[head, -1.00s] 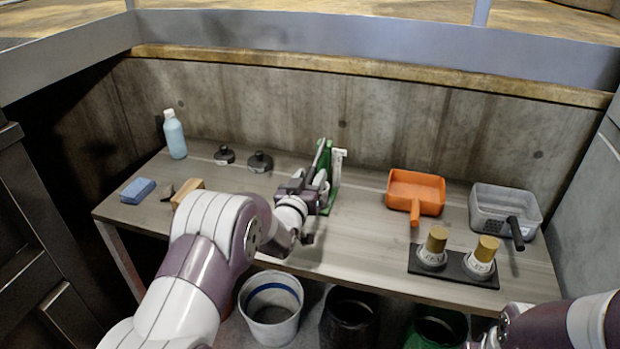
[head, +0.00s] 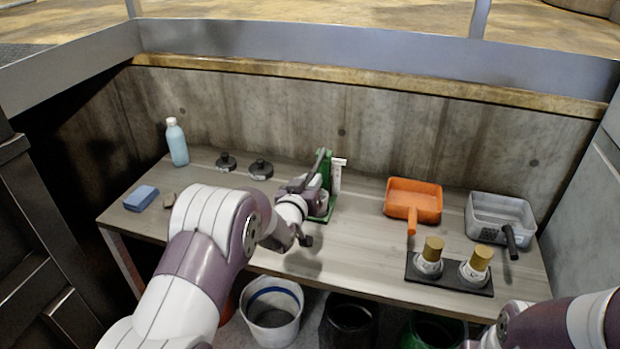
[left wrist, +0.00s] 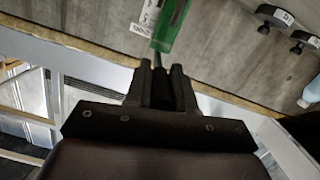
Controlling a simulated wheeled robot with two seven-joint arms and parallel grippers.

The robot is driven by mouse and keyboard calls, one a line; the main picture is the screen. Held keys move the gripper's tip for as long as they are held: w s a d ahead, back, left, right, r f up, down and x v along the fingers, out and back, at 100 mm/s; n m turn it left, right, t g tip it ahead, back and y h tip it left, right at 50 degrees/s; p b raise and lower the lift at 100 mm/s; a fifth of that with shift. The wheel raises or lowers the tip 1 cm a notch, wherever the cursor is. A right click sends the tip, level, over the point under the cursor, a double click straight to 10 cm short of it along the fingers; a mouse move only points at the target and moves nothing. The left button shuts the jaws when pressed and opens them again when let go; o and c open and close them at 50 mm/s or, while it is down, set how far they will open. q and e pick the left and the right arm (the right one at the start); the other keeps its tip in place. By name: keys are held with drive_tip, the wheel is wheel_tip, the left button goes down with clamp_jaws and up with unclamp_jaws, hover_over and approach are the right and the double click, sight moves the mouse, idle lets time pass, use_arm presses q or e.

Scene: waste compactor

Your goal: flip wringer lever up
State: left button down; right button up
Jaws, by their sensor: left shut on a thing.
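The green wringer (head: 321,217) stands upright near the middle of the bench, with a white marked strip (head: 337,176) beside it. My left gripper (head: 318,183) is at the wringer and covers part of it. In the left wrist view the fingers (left wrist: 160,70) are closed around the lower end of a narrow part, with a green bar (left wrist: 172,27) running upward from it. This looks like the wringer lever, but the grip point is mostly hidden by the fingers. My right gripper is not in view; only part of my right arm shows at bottom right.
A blue bottle (head: 176,145), dark knobbed pieces (head: 260,169) and a blue sponge (head: 141,198) are at left. Several buckets (head: 272,308) stand under the bench.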

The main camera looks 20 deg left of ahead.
use_arm(q)
wheel_tip(320, 180, up, 5)
drive_tip(key=g+p, duration=0.3)
drive_tip(key=p, duration=0.5)
drive_tip(key=shift+w+g, duration=0.15)
drive_tip(key=shift+g, duration=0.25)
drive_tip(key=shift+w+r+g+p, duration=0.1)
drive_tip(key=shift+r+g+p, duration=0.15)
drive_tip(key=shift+p, duration=0.65)
drive_tip(key=shift+f, duration=0.1)
drive_tip(key=shift+g, duration=0.25)
drive_tip(key=c, duration=1)
unclamp_jaws()
drive_tip(key=shift+o, duration=0.2)
drive_tip(key=d+b+v, duration=0.1)
drive_tip(key=v, duration=1.1)
drive_tip(key=shift+s+a, duration=0.3)
drive_tip(key=shift+a, duration=0.1)
